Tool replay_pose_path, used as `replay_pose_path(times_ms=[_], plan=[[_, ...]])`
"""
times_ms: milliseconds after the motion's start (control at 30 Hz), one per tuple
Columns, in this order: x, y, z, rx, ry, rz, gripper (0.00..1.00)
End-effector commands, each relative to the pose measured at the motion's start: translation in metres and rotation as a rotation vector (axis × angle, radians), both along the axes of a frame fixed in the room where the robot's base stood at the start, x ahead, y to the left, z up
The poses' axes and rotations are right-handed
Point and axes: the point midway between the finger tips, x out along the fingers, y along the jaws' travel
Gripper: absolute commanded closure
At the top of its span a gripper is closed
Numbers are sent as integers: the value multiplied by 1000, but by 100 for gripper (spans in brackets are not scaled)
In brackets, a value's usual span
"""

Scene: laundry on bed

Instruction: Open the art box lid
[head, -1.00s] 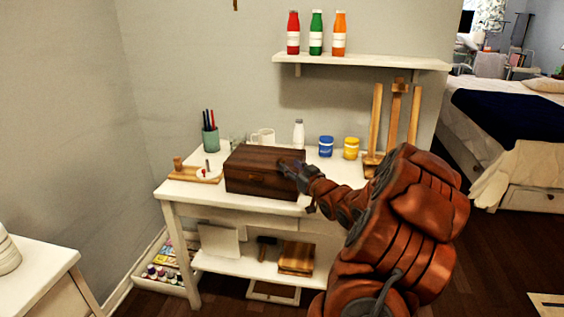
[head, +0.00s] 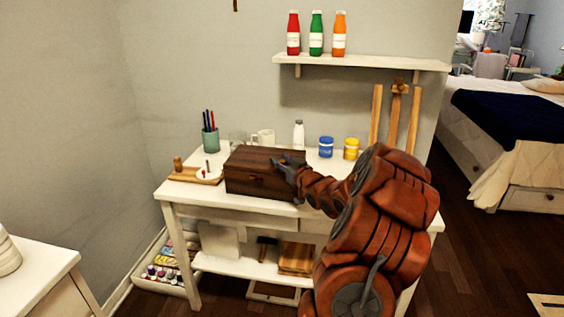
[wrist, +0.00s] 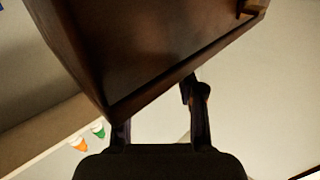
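The art box (head: 250,175) is a dark brown wooden case with a small front catch, standing on the white table with its lid shut. My gripper (head: 285,163) is at the right part of the box, by its front upper edge. In the wrist view the box (wrist: 150,50) fills the upper middle, tilted, with a small wooden catch (wrist: 248,10) at the top right. The gripper fingers (wrist: 160,120) are spread apart and close to the box's edge. The left fingertip is hard to see against the dark wood, so contact is unclear. Nothing is held.
On the white table (head: 190,190), a wooden holder (head: 190,175) and pen cup (head: 210,141) stand left of the box. A mug (head: 264,136), white bottle (head: 298,134), blue jar (head: 326,147) and yellow jar (head: 351,148) stand behind. A shelf (head: 360,62) with three bottles hangs above.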

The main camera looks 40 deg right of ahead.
Motion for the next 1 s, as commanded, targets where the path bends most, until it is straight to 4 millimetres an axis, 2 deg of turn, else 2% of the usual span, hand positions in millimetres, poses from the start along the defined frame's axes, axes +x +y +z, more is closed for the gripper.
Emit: replay_pose_path(times_ms=[33, 333, 1000], plan=[[0, 0, 0, 0, 0, 0, 70], [0, 0, 0, 0, 0, 0, 100], [4, 4, 5, 11, 8, 8, 100]])
